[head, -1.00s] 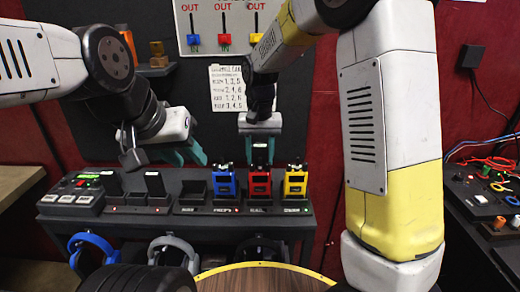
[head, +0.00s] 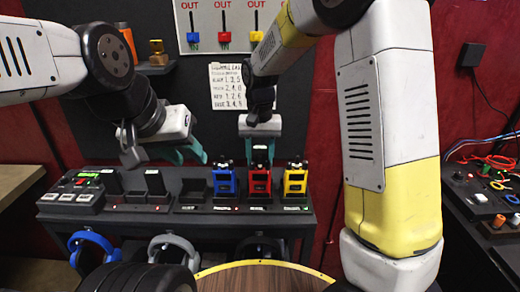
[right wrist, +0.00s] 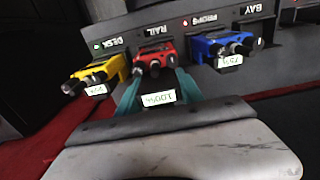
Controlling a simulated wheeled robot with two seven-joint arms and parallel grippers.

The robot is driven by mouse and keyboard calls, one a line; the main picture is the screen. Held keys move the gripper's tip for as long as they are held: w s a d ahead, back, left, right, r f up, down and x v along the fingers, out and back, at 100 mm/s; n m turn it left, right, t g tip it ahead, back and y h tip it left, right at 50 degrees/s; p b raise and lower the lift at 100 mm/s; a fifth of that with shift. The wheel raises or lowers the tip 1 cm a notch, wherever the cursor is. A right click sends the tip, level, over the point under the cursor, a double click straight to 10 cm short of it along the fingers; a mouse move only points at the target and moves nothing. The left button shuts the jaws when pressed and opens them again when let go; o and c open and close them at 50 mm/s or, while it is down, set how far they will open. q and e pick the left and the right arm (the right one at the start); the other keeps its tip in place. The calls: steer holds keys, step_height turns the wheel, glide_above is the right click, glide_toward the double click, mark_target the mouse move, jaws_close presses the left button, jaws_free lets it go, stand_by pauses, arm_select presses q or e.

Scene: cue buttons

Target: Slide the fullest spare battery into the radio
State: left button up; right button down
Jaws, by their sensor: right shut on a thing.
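My right gripper (head: 259,148) is shut on a dark battery just above the red radio (head: 259,180). In the right wrist view, a white label (right wrist: 158,97) reading about 100% shows between its teal fingers, in front of the red radio (right wrist: 158,56). I cannot tell whether the battery touches the radio. A blue radio (head: 224,181) and a yellow radio (head: 295,181) stand on either side. Two dark batteries, one on the left (head: 112,182) and one on the right (head: 155,182), stand in charger slots. My left gripper (head: 185,152) is open and empty above the chargers.
A button console (head: 78,195) sits at the bench's left end. The BAY dock (head: 192,190) is empty. Headphones (head: 90,245) hang under the bench.

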mark_target(260, 167)
steer(key=shift+f, duration=1.75)
steer(key=c, duration=0.7)
jaws_free()
